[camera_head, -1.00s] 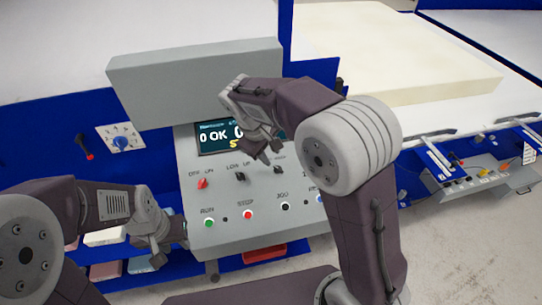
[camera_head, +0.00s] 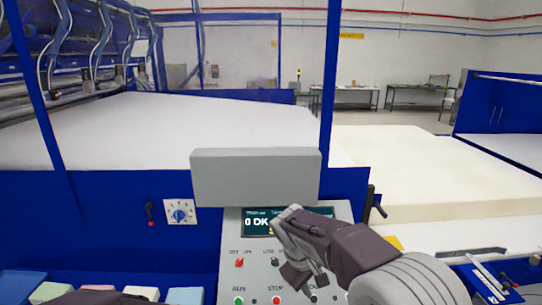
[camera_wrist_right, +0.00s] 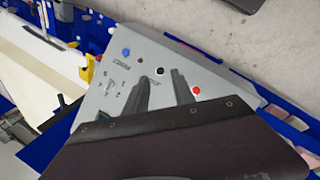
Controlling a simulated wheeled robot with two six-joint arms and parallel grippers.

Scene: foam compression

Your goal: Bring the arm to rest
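My right arm comes in from the lower right in the head view, and its gripper (camera_head: 293,277) is in front of the grey control panel (camera_head: 230,225). In the right wrist view the two dark fingers of that gripper (camera_wrist_right: 160,88) stand apart with nothing between them, over the panel face (camera_wrist_right: 110,100). I cannot tell whether they touch it. The arm hides part of the panel's screen (camera_head: 256,222) and some controls. My left gripper is out of view; only a dark piece, probably of my left arm, shows at the bottom edge.
The panel has a red STOP button (camera_head: 276,300), a green RUN button (camera_head: 238,300) and a red switch (camera_head: 239,262). A dial (camera_head: 180,212) is to its left. A large cream foam block (camera_head: 410,160) lies at right. Coloured blocks (camera_head: 186,295) sit at lower left.

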